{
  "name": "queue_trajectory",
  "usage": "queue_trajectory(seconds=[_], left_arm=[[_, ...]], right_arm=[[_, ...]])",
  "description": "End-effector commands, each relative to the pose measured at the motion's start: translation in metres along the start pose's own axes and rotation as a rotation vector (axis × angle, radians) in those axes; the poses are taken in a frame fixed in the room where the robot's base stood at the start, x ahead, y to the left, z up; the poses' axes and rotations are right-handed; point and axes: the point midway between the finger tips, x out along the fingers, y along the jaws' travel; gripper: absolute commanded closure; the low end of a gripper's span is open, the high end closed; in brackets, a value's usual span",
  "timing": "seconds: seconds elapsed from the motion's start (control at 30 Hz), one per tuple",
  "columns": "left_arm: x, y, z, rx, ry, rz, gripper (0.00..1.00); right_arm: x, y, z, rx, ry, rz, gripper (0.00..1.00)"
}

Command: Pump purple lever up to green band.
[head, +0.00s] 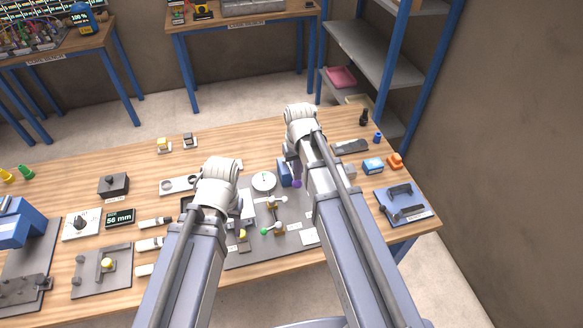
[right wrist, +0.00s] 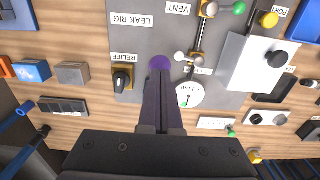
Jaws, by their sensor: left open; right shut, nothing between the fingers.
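The rest of the lever is mostly hidden by the gripper. My right gripper (right wrist: 159,82) is shut and holds nothing; its tips are close to the knob, but I cannot tell whether they touch. The round white gauge (head: 264,181) lies left of the knob; in the right wrist view (right wrist: 189,95) a small green mark shows on it. My left gripper (head: 205,208) is open and empty, its fingers mostly hidden under its wrist.
The grey leak rig plate (right wrist: 125,45) carries a relief knob (right wrist: 122,80) and a green-ended vent handle (head: 265,231) near the lever. A white panel (right wrist: 247,65) stands beside the valves. A blue box (head: 373,166) and an orange piece (head: 395,160) sit right of my right arm.

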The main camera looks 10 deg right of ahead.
Motion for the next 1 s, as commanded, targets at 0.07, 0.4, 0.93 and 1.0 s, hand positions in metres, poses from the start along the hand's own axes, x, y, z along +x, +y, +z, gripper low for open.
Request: queue_trajectory(seconds=[0.07, 0.4, 0.93, 1.0], left_arm=[[-0.014, -0.001, 0.001, 0.0, 0.0, 0.0, 0.5], [-0.045, -0.004, 0.003, 0.0, 0.0, 0.0, 0.5], [-0.017, -0.001, 0.001, -0.01, 0.0, 0.002, 0.5], [0.003, 0.001, 0.0, -0.008, 0.0, 0.001, 0.5]], right_arm=[[-0.014, 0.0, 0.0, 0.0, 0.0, 0.0, 1.0], [-0.045, 0.0, 0.0, 0.0, 0.0, 0.0, 1.0], [-0.017, -0.03, 0.031, -0.062, -0.011, 0.016, 1.0], [0.003, -0.052, 0.056, -0.116, -0.019, 0.034, 1.0]])
